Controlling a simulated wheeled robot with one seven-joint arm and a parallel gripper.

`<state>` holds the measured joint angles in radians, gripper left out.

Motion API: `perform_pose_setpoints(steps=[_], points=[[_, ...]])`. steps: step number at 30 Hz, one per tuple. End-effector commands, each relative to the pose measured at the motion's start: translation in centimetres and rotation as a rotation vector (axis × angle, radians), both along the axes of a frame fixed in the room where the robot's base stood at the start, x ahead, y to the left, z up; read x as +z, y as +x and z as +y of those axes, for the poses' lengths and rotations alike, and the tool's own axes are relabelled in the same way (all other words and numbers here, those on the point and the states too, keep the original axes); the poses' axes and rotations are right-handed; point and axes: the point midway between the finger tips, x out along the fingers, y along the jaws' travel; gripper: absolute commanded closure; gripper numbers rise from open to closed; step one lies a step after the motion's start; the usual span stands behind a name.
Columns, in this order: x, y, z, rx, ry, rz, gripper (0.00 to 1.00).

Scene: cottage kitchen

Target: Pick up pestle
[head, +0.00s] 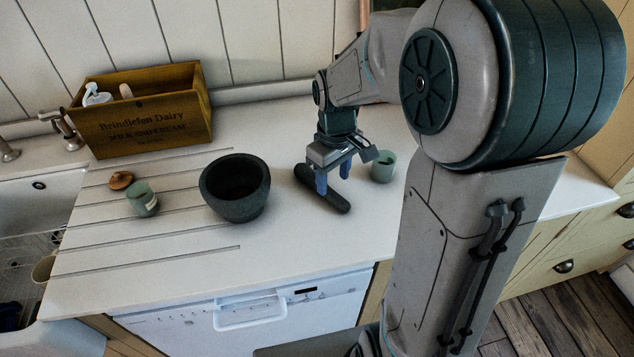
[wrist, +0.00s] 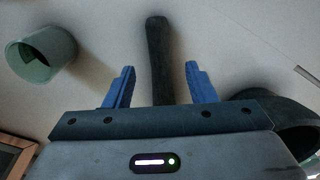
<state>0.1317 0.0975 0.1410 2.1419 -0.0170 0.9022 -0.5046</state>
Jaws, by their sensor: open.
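The pestle (head: 325,190) is a dark, club-shaped rod lying on the white counter, to the right of the dark stone mortar (head: 237,187). My gripper (head: 333,180) is open above the pestle, with its blue fingertips on either side of it. In the wrist view the pestle (wrist: 158,52) runs up between the two spread fingers (wrist: 160,80), with a gap on each side. Its lower part is hidden behind the gripper body. I cannot tell how far the fingertips are above the counter. The mortar (wrist: 290,117) shows at the right of the wrist view.
A pale green cup (head: 383,167) stands close to the right of the pestle; it also shows in the wrist view (wrist: 42,57). A green jar (head: 143,199), a wooden lid (head: 121,180) and a wooden crate (head: 143,112) are left. The sink (head: 30,200) is far left.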

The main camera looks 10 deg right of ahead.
Motion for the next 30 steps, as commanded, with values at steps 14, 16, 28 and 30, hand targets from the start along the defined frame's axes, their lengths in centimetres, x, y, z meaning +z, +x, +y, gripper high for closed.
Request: perform_pose_setpoints(steps=[14, 16, 28, 30], points=[[-5.1, 0.0, -0.1, 0.001, 0.0, 0.002, 0.5], [-5.1, 0.0, -0.1, 0.0, 0.0, 0.001, 0.5], [-5.0, 0.0, -0.1, 0.0, -0.001, 0.0, 1.0], [-5.0, 0.0, -0.1, 0.0, -0.001, 0.0, 1.0]])
